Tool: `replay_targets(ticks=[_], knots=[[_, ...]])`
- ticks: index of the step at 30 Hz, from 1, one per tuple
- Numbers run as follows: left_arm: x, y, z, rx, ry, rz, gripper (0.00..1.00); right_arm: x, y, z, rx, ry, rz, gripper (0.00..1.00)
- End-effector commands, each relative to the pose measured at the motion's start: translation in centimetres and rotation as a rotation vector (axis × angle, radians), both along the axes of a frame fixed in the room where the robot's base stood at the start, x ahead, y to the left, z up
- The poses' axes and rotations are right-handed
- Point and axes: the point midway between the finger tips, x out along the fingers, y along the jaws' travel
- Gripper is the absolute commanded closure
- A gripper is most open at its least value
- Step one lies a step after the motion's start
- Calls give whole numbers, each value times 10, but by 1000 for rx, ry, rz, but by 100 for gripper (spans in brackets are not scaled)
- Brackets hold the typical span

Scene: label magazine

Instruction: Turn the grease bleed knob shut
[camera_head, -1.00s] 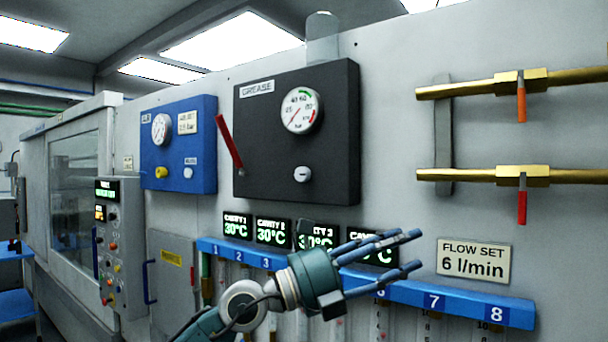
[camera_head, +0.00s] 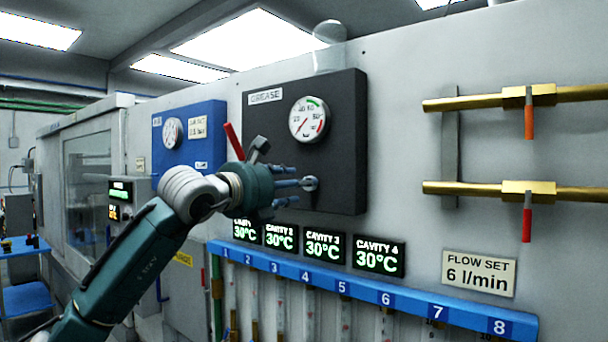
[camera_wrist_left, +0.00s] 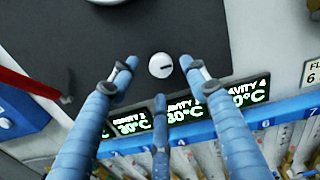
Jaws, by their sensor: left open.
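The grease bleed knob (camera_wrist_left: 160,66) is a small round whitish knob with a dark slot, low on the black GREASE panel (camera_head: 345,150). In the left wrist view it lies a little beyond the open fingertips, between them. In the head view the knob (camera_head: 310,183) is at the fingertips and partly covered. My left gripper (camera_head: 298,186) reaches in from the left, fingers pointing right at the knob. Its fingers are spread and empty in the left wrist view (camera_wrist_left: 157,75). I cannot tell whether any finger touches the knob. My right gripper is not in view.
A red lever (camera_head: 234,142) is just above the gripper, and also at left in the wrist view (camera_wrist_left: 30,85). A pressure gauge (camera_head: 309,120) sits above the knob. Cavity displays (camera_head: 379,257) and a blue numbered rail (camera_head: 400,294) run below. Brass pipes (camera_head: 480,188) are at right.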

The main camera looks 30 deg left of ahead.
Motion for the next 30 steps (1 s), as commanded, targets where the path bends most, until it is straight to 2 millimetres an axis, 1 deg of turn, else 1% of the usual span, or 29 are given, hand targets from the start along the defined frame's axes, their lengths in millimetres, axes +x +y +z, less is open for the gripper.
replay_targets(ticks=[1, 6, 10, 17, 18, 19, 21, 23, 24, 25, 30], knots=[[9, -1, 3, 0, 3, -1, 54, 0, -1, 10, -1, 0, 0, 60], [29, -1, 2, 0, 1, -1, 54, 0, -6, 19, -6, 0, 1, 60], [35, -1, 1, 0, 0, -1, 54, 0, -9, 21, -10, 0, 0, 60], [36, -1, -1, 1, 0, -1, 54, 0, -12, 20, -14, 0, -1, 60], [35, -1, -1, 0, 0, -1, 56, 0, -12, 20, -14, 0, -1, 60], [35, -1, -1, 0, 0, -1, 62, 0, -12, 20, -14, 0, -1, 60], [35, -1, -1, 0, 0, -1, 76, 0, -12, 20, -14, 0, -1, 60], [35, -1, 0, 0, 0, -1, 88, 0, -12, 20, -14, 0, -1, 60], [35, -1, 0, 0, 0, -1, 96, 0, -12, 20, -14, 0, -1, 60], [35, -1, 0, 0, -1, -1, 98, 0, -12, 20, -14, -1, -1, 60], [35, -1, 0, -4, -1, -1, 99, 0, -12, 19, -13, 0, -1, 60]])
